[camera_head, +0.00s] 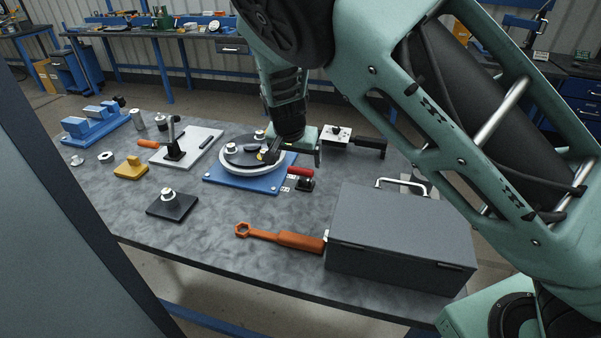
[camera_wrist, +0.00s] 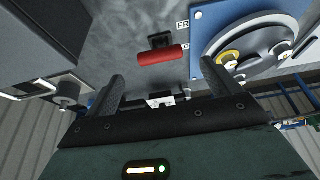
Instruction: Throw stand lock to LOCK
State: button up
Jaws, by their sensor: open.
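The stand lock has a red handle (camera_head: 300,171) on a small black base (camera_head: 305,184), beside the right front edge of the blue stand plate (camera_head: 222,180). In the wrist view the red handle (camera_wrist: 163,57) lies crosswise below its black mount (camera_wrist: 160,40). A label starting "FR" (camera_wrist: 183,26) and a second, partly cut label (camera_wrist: 185,50) are next to it; its handle end is near the second. My gripper (camera_wrist: 160,88) is open and empty, its fingers to either side of the handle's line and apart from it. In the head view it hangs behind the handle.
A round turntable (camera_head: 243,150) with fittings sits on the blue plate. A grey box (camera_head: 400,235) with a metal handle stands to the right of the lock, and an orange wrench (camera_head: 290,238) lies in front. The tabletop between lock and wrench is clear.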

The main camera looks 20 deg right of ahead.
aim_at(300, 170)
jog(key=p+x, duration=0.1)
jog(key=x, duration=0.8)
jog(key=shift+f+p, duration=0.3)
jog(key=shift+f, duration=0.05)
jog(key=c, duration=1.4)
jog(key=shift+w, duration=0.1)
